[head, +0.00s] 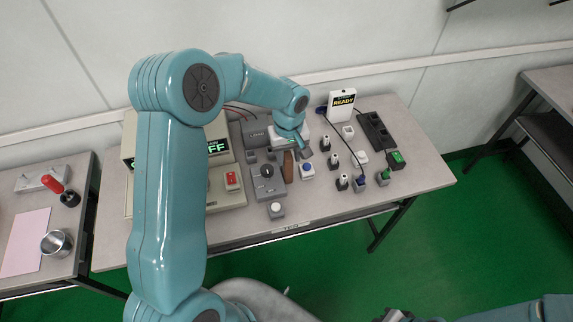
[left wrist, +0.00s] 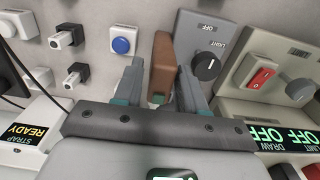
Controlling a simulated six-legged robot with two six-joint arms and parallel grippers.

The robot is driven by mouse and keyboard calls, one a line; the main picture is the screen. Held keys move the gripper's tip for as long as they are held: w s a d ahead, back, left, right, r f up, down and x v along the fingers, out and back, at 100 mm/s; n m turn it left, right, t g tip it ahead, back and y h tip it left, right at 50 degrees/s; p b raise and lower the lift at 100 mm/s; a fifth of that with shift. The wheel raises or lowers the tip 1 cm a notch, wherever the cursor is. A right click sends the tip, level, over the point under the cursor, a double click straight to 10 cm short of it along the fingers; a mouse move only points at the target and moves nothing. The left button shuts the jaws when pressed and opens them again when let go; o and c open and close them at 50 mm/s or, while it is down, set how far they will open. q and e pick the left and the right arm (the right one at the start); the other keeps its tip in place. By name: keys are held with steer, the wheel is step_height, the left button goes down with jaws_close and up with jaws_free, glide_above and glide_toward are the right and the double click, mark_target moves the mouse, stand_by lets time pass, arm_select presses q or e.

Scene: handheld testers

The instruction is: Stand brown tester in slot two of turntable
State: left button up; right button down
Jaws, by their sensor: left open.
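The brown tester (head: 288,166) stands on the bench between a grey knob box and a blue-button box. It also shows in the left wrist view (left wrist: 162,62). My left gripper (head: 301,150) is open, with one finger on each side of the brown tester in the left wrist view (left wrist: 161,76). I cannot tell whether the fingers touch it. My right gripper (head: 394,315) is partly cut off at the bottom edge, away from the bench, and its jaws are unclear. I cannot make out a turntable or its slots; my left arm covers part of the bench.
The grey knob box (head: 267,182) and blue-button box (head: 307,169) stand close to the brown tester. Several small plug-like pieces (head: 342,181), a READY box (head: 342,105) and a black strip (head: 374,131) stand to the right.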

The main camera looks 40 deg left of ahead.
mark_target(288, 166)
arm_select(q)
step_height(288, 166, down, 5)
steer(key=shift+s+r+p, duration=0.1)
steer(key=shift+s+p, duration=0.05)
steer(key=shift+p, duration=0.35)
jaws_close()
